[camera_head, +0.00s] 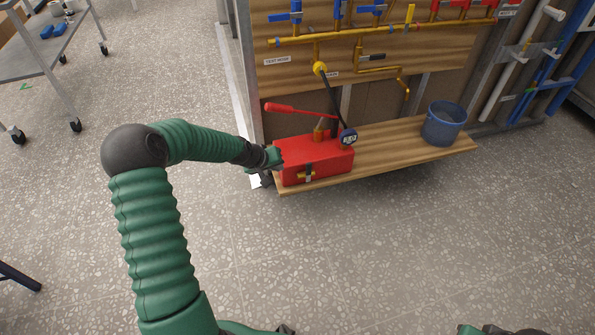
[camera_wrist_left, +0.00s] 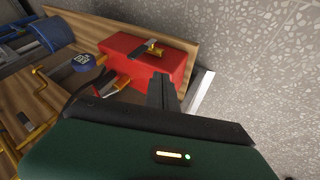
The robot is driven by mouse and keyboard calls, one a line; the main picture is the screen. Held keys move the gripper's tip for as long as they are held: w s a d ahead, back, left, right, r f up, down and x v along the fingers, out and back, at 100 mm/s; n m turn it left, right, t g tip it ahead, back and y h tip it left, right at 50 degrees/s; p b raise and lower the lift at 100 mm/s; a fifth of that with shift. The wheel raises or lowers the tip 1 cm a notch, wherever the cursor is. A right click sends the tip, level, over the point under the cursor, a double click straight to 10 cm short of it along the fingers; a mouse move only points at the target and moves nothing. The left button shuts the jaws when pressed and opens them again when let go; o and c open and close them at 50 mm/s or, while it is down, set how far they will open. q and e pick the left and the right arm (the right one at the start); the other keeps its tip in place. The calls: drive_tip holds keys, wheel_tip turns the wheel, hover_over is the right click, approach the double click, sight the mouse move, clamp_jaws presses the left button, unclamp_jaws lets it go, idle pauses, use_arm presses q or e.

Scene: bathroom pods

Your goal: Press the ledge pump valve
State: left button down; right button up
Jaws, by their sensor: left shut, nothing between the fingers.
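The red pump (camera_head: 325,156) stands on the left part of a wooden ledge (camera_head: 395,148); it also shows in the left wrist view (camera_wrist_left: 172,66). Its valve (camera_head: 307,174), a small brass fitting with a dark lever, sits low on the front face. The valve also shows in the left wrist view (camera_wrist_left: 150,48). My left gripper (camera_head: 274,157) is shut and empty at the pump's left end; I cannot tell whether it touches. Its closed fingers (camera_wrist_left: 162,94) point toward the red body, apart from the valve. My right gripper is not visible.
A red pump handle (camera_head: 290,109) and a round gauge (camera_head: 348,138) rise above the pump. A blue bucket (camera_head: 444,123) stands at the ledge's right end. Yellow pipes (camera_head: 365,36) run on the board behind. The floor in front of the ledge is clear.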

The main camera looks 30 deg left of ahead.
use_arm(q)
drive_tip(key=b, duration=0.5)
approach(309, 173)
drive_tip(key=a+f, duration=0.4)
drive_tip(key=a, duration=0.1)
drive_tip(key=w+d+b, duration=0.2)
drive_tip(key=w+d, duration=0.1)
